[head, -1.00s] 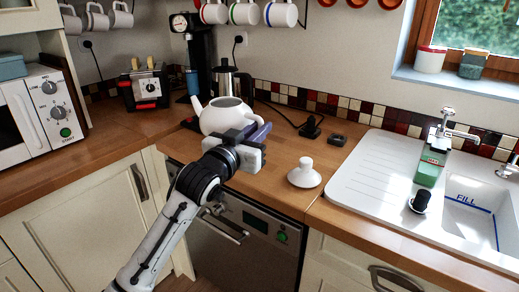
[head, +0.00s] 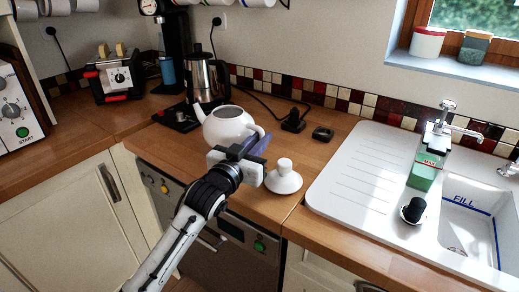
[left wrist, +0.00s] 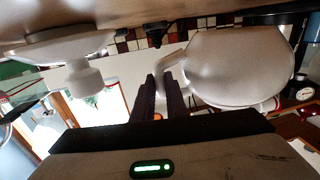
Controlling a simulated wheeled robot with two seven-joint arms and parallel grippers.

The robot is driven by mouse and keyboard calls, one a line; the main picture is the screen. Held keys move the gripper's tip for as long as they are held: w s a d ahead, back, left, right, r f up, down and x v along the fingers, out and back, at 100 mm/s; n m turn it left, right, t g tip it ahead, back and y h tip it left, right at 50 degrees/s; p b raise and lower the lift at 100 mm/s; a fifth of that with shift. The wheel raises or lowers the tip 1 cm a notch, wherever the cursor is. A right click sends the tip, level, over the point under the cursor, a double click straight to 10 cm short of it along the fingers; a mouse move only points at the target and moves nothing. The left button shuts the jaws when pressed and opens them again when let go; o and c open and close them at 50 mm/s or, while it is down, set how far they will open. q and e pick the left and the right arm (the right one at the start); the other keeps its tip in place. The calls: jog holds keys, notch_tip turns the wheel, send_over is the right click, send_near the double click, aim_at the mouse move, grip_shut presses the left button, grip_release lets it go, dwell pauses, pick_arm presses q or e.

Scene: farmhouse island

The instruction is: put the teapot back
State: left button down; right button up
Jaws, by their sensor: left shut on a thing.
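The white teapot (head: 224,126) is at the middle of the wooden counter, without its lid, its open top facing up and its spout to the left. My left gripper (head: 255,147) is shut on its handle (head: 262,131) at the right side. In the left wrist view, which is upside down, the two dark fingers (left wrist: 169,97) close around the handle beside the teapot's body (left wrist: 243,68). I cannot tell whether the teapot's base touches the counter. The white lid (head: 284,181) lies knob up on the counter, right of the gripper; it also shows in the left wrist view (left wrist: 72,62). My right gripper is not in view.
A steel kettle (head: 208,80) stands behind the teapot, with a dark base (head: 178,117) at its left. A black plug (head: 293,123) and a small dark block (head: 323,133) lie behind the lid. The white sink (head: 350,185) is at the right, a toaster (head: 117,78) at the left.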

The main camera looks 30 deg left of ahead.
pick_arm(q)
notch_tip(320, 180, down, 2)
jog(key=shift+f, duration=0.1)
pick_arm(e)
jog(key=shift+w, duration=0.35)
pick_arm(q)
jog(key=shift+f, duration=0.1)
jog(key=shift+f, duration=0.1)
jog(key=c, duration=1.8)
grip_release()
jog(key=shift+f, duration=0.2)
jog(key=shift+o, duration=0.2)
jog(key=shift+s+r, duration=0.1)
jog(key=shift+r, duration=0.05)
jog(key=s, duration=1.2)
jog(key=shift+d+b, duration=0.35)
jog(key=shift+b, duration=0.05)
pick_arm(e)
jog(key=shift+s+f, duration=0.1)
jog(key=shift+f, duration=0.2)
pick_arm(q)
jog(key=shift+w, duration=0.1)
